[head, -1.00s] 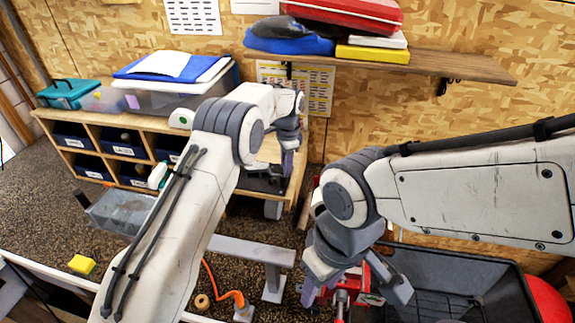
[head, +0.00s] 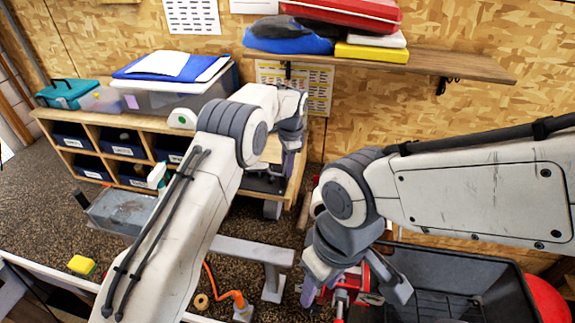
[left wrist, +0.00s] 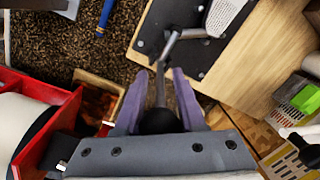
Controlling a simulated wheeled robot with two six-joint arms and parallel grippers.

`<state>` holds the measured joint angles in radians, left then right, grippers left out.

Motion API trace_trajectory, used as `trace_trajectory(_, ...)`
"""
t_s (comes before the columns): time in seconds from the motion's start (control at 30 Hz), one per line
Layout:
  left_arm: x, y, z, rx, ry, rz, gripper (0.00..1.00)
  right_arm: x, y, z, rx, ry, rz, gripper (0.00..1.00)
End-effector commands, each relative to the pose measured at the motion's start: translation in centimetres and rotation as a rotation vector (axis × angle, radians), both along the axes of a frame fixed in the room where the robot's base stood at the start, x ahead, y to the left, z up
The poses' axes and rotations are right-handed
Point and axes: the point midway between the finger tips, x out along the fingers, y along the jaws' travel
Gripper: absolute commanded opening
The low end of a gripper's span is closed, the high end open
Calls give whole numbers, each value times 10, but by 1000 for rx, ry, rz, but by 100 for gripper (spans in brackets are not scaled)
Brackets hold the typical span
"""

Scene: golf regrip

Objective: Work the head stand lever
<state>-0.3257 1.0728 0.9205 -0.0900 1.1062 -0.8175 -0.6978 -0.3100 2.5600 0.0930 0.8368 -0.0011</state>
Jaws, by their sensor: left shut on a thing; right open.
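In the left wrist view the lever is a thin grey rod (left wrist: 160,75) with a black ball knob (left wrist: 158,121). It runs up to a metal joint on a black plate (left wrist: 202,60) fixed to a wooden board. My left gripper (left wrist: 157,98) has its purple fingers on both sides of the lever, shut on it near the knob. In the head view my left gripper (head: 289,160) is over the right end of the wooden bench, and its own hand hides the lever. My right gripper (head: 352,291) is open, low in front of a red device (head: 347,299).
A dark crate (head: 470,255) stands at the right. A grey metal stand (head: 245,250) is in the middle. Bins fill the bench's cubbies (head: 122,148) at the left. A shelf (head: 450,65) with cases hangs above. A red box (left wrist: 40,85) shows in the left wrist view.

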Motion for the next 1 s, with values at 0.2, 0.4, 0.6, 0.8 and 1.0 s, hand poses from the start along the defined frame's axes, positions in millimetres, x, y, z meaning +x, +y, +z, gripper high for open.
trace_trajectory(0.2,-1,-5,-1,129,-27,-4,0,0,0,-1,0,0,0,50)
trace_trajectory(0.4,-2,-13,-6,294,-61,-4,0,0,0,-5,0,0,0,50)
trace_trajectory(0.6,-2,-17,-9,423,-88,0,0,0,0,-11,1,-1,0,50)
trace_trajectory(0.8,-3,-20,-11,495,-101,1,0,0,0,-18,1,-1,0,50)
trace_trajectory(1.0,-4,-22,-12,541,-109,0,0,0,0,-23,1,-1,1,50)
